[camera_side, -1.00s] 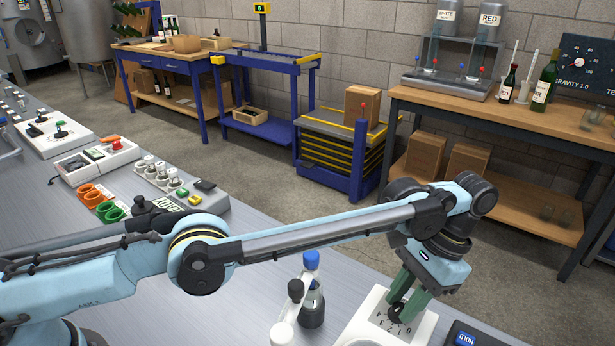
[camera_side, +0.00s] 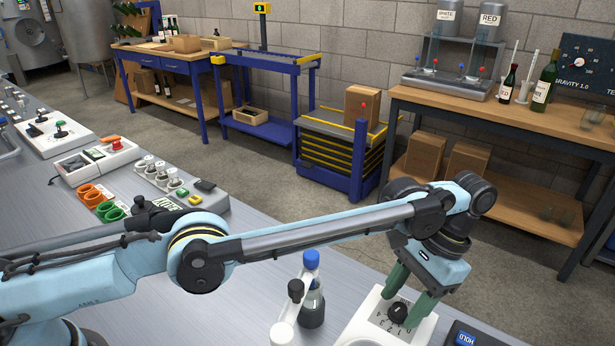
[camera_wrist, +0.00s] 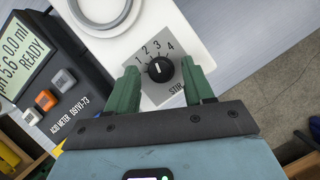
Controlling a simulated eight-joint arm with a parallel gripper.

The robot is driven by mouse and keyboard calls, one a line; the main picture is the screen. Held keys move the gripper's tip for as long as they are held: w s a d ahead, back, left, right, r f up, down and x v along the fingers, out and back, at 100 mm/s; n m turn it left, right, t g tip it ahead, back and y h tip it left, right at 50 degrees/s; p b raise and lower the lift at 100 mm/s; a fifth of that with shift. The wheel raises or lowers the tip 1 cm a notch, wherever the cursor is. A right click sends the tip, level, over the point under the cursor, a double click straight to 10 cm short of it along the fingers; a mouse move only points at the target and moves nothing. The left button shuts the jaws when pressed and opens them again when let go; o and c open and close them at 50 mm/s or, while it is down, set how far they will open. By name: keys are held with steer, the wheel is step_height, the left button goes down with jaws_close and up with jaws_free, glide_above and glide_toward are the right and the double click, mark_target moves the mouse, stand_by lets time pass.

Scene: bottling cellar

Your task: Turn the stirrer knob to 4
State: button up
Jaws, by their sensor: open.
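The stirrer knob (camera_wrist: 159,69) is black and round with a white pointer line. It sits on a grey dial plate (camera_wrist: 161,92) marked 1, 2, 3, 4 and STIR, on a white stirrer unit (camera_side: 366,323). In the wrist view the pointer line stands nearly upright, roughly toward the 3. The knob also shows in the side view (camera_side: 398,312). My gripper (camera_side: 400,310) is open, with one green finger on each side of the knob. In the wrist view a gap shows between each finger and the knob.
An acid meter (camera_wrist: 62,75) with a lit display stands beside the stirrer unit. A blue-capped bottle (camera_side: 312,303) stands left of the unit in the side view. A round plate (camera_wrist: 100,10) lies on the unit past the knob.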

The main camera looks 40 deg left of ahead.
steer(key=n, duration=0.2)
steer(key=n+h, duration=0.1)
steer(key=shift+w+a+n+g, duration=0.2)
steer(key=shift+n+g, duration=0.1)
steer(key=shift+n, duration=0.1)
steer(key=n+h, duration=0.1)
steer(key=n, duration=0.2)
steer(key=shift+s+a+h, duration=0.1)
steer(key=shift+h, duration=0.2)
steer(key=n+h, duration=0.1)
steer(key=n, duration=0.4)
steer(key=n+t+h, duration=0.1)
steer(key=n, duration=0.1)
steer(key=shift+s+a+h, duration=0.15)
steer(key=shift+a+h, duration=0.1)
steer(key=shift+h, duration=0.05)
steer(key=v, duration=1.2)
steer(key=s+a+r+m+t, duration=0.1)
steer(key=s+a+t, duration=0.1)
steer(key=a, duration=0.5)
steer(key=s+a+r+m+t, duration=0.2)
steer(key=s+a+t, duration=0.1)
steer(key=a, duration=0.4)
steer(key=s+a+r+m+t+y, duration=0.1)
steer(key=s+a+m+t, duration=0.1)
steer(key=a, duration=0.5)
steer(key=shift+s+a+r+t, duration=0.2)
steer(key=shift+s+r+t, duration=0.1)
steer(key=shift+r, duration=0.1)
